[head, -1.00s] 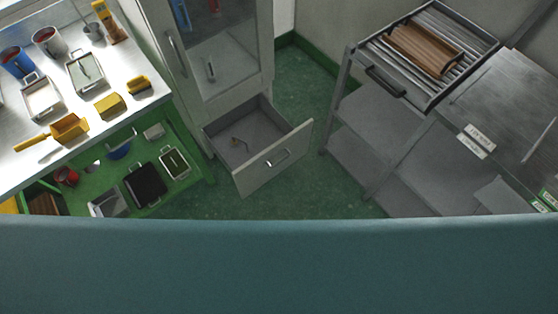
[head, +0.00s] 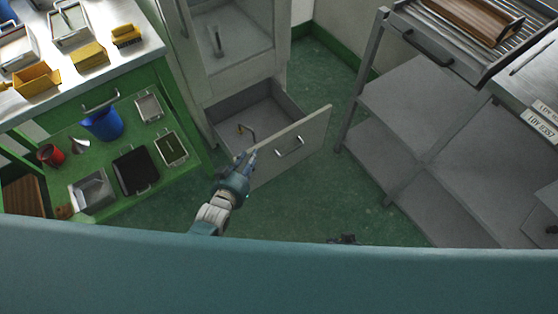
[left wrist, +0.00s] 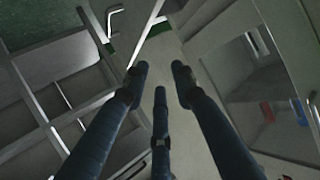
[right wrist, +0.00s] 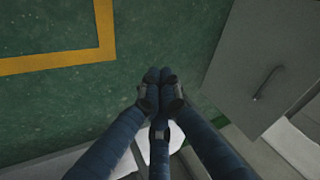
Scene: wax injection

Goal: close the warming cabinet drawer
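The warming cabinet (head: 235,70) stands at the back of the head view, with a tall door over a low drawer. The grey drawer (head: 305,140) is pulled well out, with a bar handle (head: 290,147) on its front.
A green workbench (head: 165,85) with pans and yellow blocks stands on the left. A grey metal rack (head: 400,90) with a tray of slats stands on the right. Green floor (head: 310,200) lies clear between them. A yellow line (right wrist: 60,62) shows on the floor in the right wrist view.

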